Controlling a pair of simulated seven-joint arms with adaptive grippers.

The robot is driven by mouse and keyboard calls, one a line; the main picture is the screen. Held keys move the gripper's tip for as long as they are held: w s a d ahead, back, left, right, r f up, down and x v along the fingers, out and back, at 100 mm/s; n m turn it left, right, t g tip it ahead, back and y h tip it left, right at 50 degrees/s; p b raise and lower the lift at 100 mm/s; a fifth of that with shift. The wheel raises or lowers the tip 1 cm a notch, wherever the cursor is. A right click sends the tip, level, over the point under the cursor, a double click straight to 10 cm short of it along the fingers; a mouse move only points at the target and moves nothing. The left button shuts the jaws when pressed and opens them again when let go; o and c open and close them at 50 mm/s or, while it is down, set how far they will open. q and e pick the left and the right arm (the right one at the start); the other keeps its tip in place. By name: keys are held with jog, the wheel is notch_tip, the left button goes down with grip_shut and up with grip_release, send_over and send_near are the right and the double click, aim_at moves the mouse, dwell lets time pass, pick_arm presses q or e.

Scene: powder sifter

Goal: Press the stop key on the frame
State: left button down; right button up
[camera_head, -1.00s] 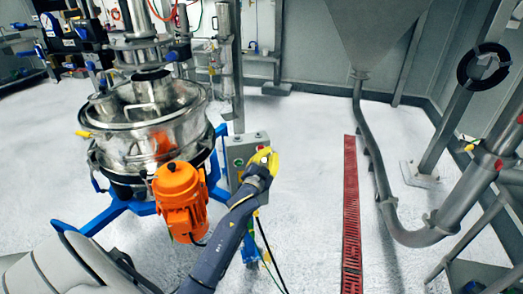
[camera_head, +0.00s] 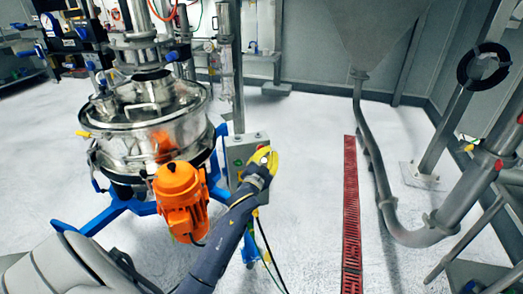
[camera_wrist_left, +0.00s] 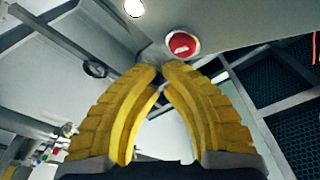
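The grey control box (camera_head: 246,146) is fixed to the upright post of the frame, beside the steel sifter. A green key (camera_head: 238,162) shows on its face in the head view. My left gripper (camera_head: 266,155) is at the right side of the box face, covering part of it. In the left wrist view the red stop key (camera_wrist_left: 182,44) is a round button in a pale ring, just beyond the yellow fingertips. The fingers (camera_wrist_left: 161,68) lean together with their tips almost meeting and nothing between them. I cannot tell whether they touch the key. My right gripper is out of view.
The steel sifter (camera_head: 145,135) on its blue stand and the orange motor (camera_head: 182,200) are left of my left arm. A red floor grate (camera_head: 351,210) and a grey pipe (camera_head: 378,175) are to the right. The floor between grate and box is clear.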

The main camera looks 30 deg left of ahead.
pick_arm(q)
jog(key=shift+w+a, duration=0.55)
jog(key=shift+a, duration=0.15)
dwell(1.7)
jog(key=shift+s+d, duration=0.15)
dwell(0.4)
jog(key=shift+s+d, duration=0.45)
jog(key=shift+d, duration=0.1)
jog(key=s+d, duration=0.3)
jog(key=shift+s+d, duration=0.1)
jog(key=shift+d, duration=0.3)
dwell(0.6)
